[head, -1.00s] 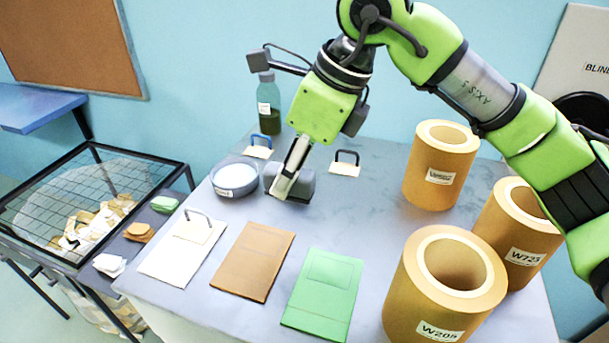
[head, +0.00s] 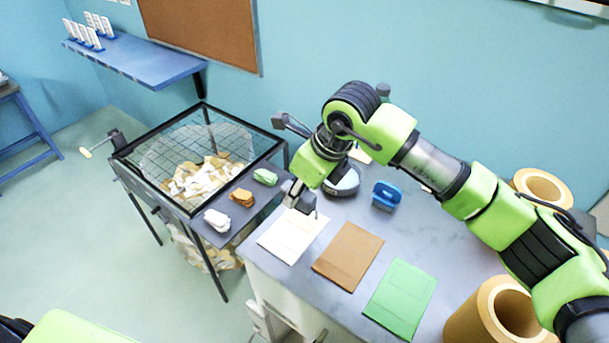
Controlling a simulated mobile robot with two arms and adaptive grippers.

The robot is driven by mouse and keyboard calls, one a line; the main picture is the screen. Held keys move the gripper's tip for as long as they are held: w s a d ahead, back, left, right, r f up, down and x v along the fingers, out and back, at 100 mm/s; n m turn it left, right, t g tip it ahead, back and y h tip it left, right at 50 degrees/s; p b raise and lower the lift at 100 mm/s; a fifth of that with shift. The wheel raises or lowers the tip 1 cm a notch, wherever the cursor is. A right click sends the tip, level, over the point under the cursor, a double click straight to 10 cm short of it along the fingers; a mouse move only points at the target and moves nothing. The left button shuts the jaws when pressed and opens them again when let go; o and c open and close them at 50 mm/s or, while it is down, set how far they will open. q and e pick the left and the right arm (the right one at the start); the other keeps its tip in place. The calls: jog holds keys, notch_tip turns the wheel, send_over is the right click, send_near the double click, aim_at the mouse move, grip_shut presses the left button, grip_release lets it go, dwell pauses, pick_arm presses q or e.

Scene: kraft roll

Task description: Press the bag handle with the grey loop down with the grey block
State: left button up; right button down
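The white bag (head: 290,240) lies flat at the table's left end. Its handle with the grey loop is hidden behind my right gripper and what it holds. My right gripper (head: 293,188) comes in from the right and is shut on the grey block (head: 304,201), at the upper end of the white bag. I cannot tell whether the block touches the handle. A blue holder (head: 386,196) stands empty where the block was. My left gripper is out of view.
A brown bag (head: 347,256) and a green bag (head: 400,298) lie to the right. The grey bowl (head: 343,183) is close behind my gripper. Paper rolls (head: 495,318) stand at the right. A side shelf holds small paper wads (head: 217,220), beside a mesh-topped bin (head: 190,135).

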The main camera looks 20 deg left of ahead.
aim_at(294, 222)
jog(key=shift+a+f, duration=0.15)
jog(key=shift+f, duration=0.15)
jog(key=shift+f+b, duration=0.55)
jog(key=shift+f, duration=0.65)
jog(key=shift+f+b, duration=0.5)
jog(key=shift+f, duration=1)
jog(key=shift+f+b, duration=0.6)
jog(key=shift+s+d+f+b, duration=0.2)
jog(key=shift+f+b, duration=0.15)
jog(key=shift+b, duration=0.25)
dwell(1.5)
jog(key=shift+r, duration=0.1)
dwell(1.3)
